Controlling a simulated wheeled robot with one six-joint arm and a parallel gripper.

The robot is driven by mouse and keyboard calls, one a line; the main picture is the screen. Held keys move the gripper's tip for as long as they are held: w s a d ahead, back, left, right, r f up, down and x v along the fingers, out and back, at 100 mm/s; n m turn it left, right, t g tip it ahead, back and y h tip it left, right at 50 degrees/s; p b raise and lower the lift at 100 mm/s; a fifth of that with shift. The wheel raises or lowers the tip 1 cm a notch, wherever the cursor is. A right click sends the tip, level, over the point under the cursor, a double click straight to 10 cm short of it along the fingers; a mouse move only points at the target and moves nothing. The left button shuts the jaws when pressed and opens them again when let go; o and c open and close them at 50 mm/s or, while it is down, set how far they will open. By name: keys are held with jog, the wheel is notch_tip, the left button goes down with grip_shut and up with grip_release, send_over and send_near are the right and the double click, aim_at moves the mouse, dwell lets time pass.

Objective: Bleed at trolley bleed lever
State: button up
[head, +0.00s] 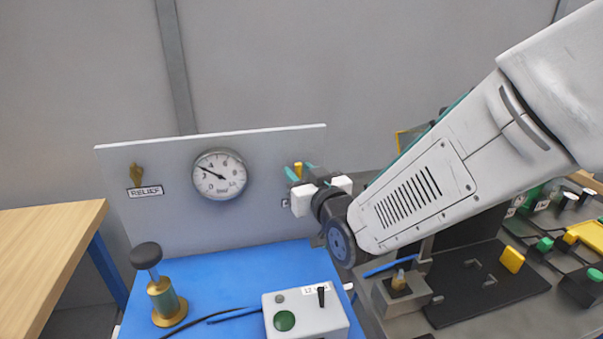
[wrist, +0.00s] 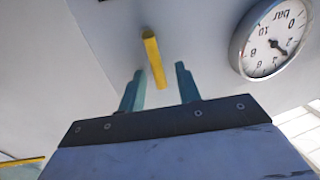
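The yellow bleed lever (head: 298,168) is on the upright grey panel (head: 262,150), right of the round pressure gauge (head: 219,175). In the wrist view the lever (wrist: 153,57) is a yellow bar between the two teal fingers of my gripper (wrist: 159,71). A gap shows on each side, so the fingers are open and apart from it. In the head view my gripper (head: 302,171) is at the panel, and its body hides most of the label below the lever. The gauge (wrist: 272,40) appears upside down in the wrist view.
A brass relief valve (head: 137,174) sits at the panel's left. On the blue trolley top (head: 225,285) stand a black-knobbed brass plunger (head: 160,290) and a grey switch box (head: 300,315). A wooden bench (head: 45,245) is left; a cluttered grey bench (head: 500,305) is right.

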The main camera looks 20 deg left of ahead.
aim_at(276, 188)
grip_shut()
jog(key=shift+a, duration=0.1)
jog(key=a+n, duration=0.1)
jog(key=n, duration=0.1)
jog(key=s+n+h, duration=0.1)
jog(key=n, duration=0.2)
jog(key=a+f+n, duration=0.1)
jog(key=n, duration=0.1)
jog(key=shift+s+a+n+g+h, duration=0.3)
jog(key=shift+s, duration=0.05)
jog(key=n, duration=0.1)
jog(key=f+n, duration=0.1)
jog(key=n, duration=0.1)
jog(key=a+n+h, duration=0.1)
jog(key=shift+s+f+n, duration=0.3)
jog(key=shift+s+f, duration=0.05)
jog(key=shift+s+a+f+n+t+h, duration=0.1)
jog(key=shift+f+n+t+h, duration=0.2)
jog(key=shift+n, duration=0.6)
jog(key=shift+a+f+n+t+h, duration=0.1)
jog(key=shift+f+n+h, duration=0.3)
jog(key=shift+n, duration=0.5)
jog(key=shift+f, duration=0.1)
